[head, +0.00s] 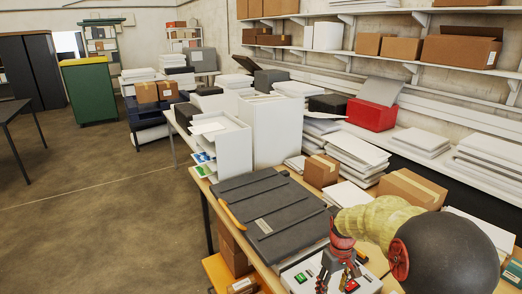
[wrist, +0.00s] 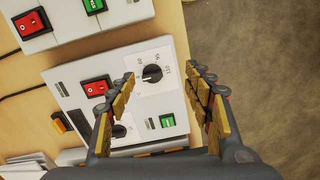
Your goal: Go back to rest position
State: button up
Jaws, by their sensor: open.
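My gripper (head: 340,266) is at the lower right of the head view, above a white control box (head: 300,276). In the wrist view my gripper (wrist: 165,82) is open, with nothing between its fingers. Below it is the white control panel (wrist: 70,92) with a black rotary knob (wrist: 152,73), a red switch (wrist: 97,88) and a green switch (wrist: 167,121). A second dial is partly hidden by the left finger. A second white box (wrist: 65,42) with a red switch (wrist: 30,24) and a green switch (wrist: 94,5) is at the upper left.
A dark flat laminator cover (head: 270,208) lies on the wooden table behind the gripper. Cardboard boxes (head: 412,187) and paper stacks (head: 352,152) stand to the right. White file holders (head: 275,130) stand at the back. Open floor (head: 100,200) is on the left.

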jog(key=s+a+r+m+t+b, duration=0.1)
jog(key=s+r+t+b, duration=0.1)
jog(key=s, duration=0.6)
jog(key=s+a+r+m+t+b, duration=0.1)
jog(key=s+a+r+t+b, duration=0.1)
jog(key=s+r+b, duration=0.3)
jog(key=s+a+r+m+t+b, duration=0.1)
jog(key=s+r+b, duration=0.3)
jog(key=s, duration=0.9)
jog(key=shift+a+m+t+b, duration=0.4)
jog(key=shift+a+t+b, duration=0.15)
jog(key=shift+a+t, duration=0.2)
